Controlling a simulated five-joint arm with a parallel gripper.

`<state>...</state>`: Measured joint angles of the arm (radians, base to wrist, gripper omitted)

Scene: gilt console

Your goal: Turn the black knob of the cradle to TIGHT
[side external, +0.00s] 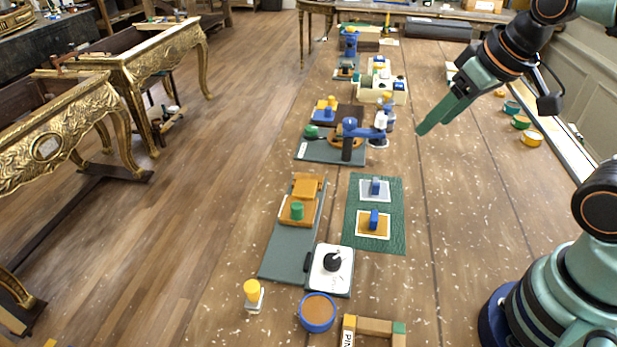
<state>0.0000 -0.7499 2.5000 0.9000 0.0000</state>
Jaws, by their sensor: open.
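A black knob (333,260) stands upright on a white square plate (345,284) with rounded corners, in the front middle of the bench. The plate sits at the near end of a long grey-green board (283,251) that carries an orange block (307,187) and a green knob (297,210); this looks like the cradle. No TIGHT mark is readable, and I cannot tell the knob's setting. My gripper (432,127) is open and empty, raised over the bench behind and to the right of the knob, well apart from it. Its two green fingers nearly overlap in this view.
A green mat (393,240) with two blue-handled plates lies right of the board. A yellow-topped peg (252,293), a blue round tin (317,313) and a wooden frame (375,328) stand in front. Other fixtures (345,140) stand behind. The bench right of the mat is clear.

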